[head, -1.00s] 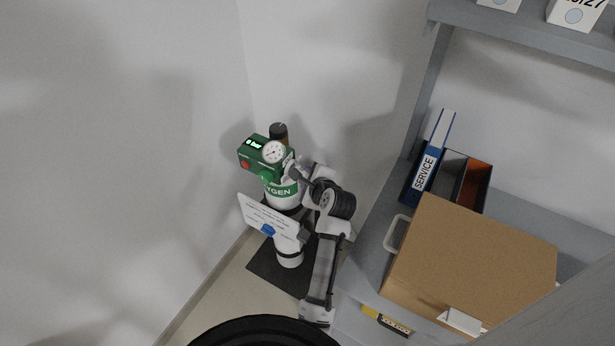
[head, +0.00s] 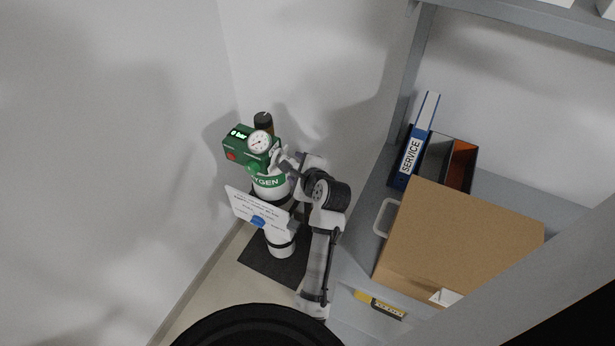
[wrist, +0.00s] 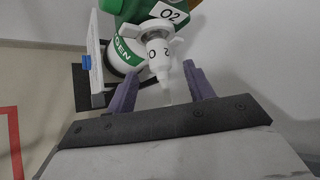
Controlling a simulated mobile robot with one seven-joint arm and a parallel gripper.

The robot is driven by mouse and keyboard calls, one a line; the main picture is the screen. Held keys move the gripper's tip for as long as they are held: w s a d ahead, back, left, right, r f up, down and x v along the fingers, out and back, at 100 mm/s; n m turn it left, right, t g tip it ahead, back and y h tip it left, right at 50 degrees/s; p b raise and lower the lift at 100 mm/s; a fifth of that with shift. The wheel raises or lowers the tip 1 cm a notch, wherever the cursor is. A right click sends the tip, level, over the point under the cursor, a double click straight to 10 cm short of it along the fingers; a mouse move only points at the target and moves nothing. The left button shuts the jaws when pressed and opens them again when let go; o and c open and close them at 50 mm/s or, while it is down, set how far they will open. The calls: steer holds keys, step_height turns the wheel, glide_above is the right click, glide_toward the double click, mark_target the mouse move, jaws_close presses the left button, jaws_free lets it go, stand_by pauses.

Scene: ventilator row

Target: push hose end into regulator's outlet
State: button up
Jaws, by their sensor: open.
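The green regulator (head: 250,142) sits on top of the white and green oxygen cylinder (head: 269,187) and carries a round gauge and a lit display. In the wrist view the regulator (wrist: 140,8) is at the top, with an O2 label. A white hose end (wrist: 159,60), also marked O2, points up to the regulator's white outlet (wrist: 151,28) and appears to meet it; I cannot tell how deep it sits. My gripper (wrist: 164,70) is open, its purple fingers on either side of the hose end with gaps. In the head view my gripper (head: 277,158) is beside the regulator.
A white card (head: 255,208) stands in front of the cylinder. Walls are close behind and to the left. To the right, a grey shelf (head: 362,235) holds a cardboard box (head: 462,240) and a blue SERVICE binder (head: 412,155).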

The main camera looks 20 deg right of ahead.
steer(key=b+v, duration=0.1)
steer(key=v, duration=0.9)
steer(key=shift+s+r+b, duration=0.15)
steer(key=shift+s+b, duration=0.1)
steer(key=shift+b, duration=0.05)
